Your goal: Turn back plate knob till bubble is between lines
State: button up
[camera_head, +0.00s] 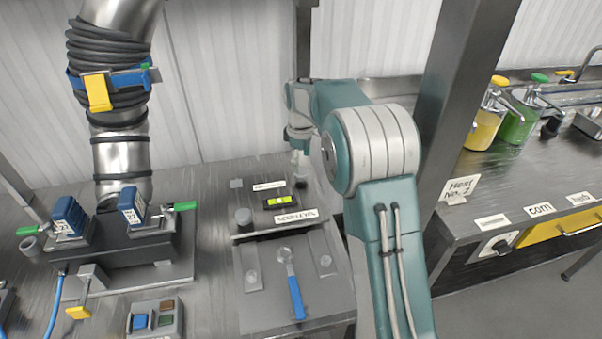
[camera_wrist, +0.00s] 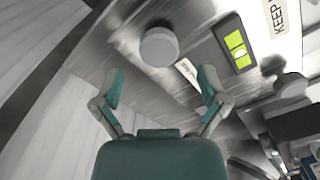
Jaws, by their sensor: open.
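The spirit level (camera_head: 278,202), a black block with a yellow-green vial, sits on a metal plate (camera_head: 243,236). It also shows in the wrist view (camera_wrist: 236,43), where a pale bubble lies in the vial, seemingly off its middle; its place against the lines is too small to tell. A round grey knob (camera_wrist: 159,46) is beyond and between my fingertips in the wrist view, apart from both. My gripper (camera_wrist: 161,86) is open and empty, above the plate's back. In the head view my gripper (camera_head: 300,155) is small and partly hidden by my arm.
Labels lie before and behind the level. A blue-handled scoop (camera_head: 292,285) lies on the front tray. A toggle-clamp fixture (camera_head: 125,245) is at left; sauce pumps (camera_head: 515,118) stand at right beyond a post (camera_head: 460,90).

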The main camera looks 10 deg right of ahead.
aim_at(302, 171)
notch_tip(302, 171, down, 5)
jog(key=shift+d+r, duration=0.1)
jog(key=c, duration=1.1)
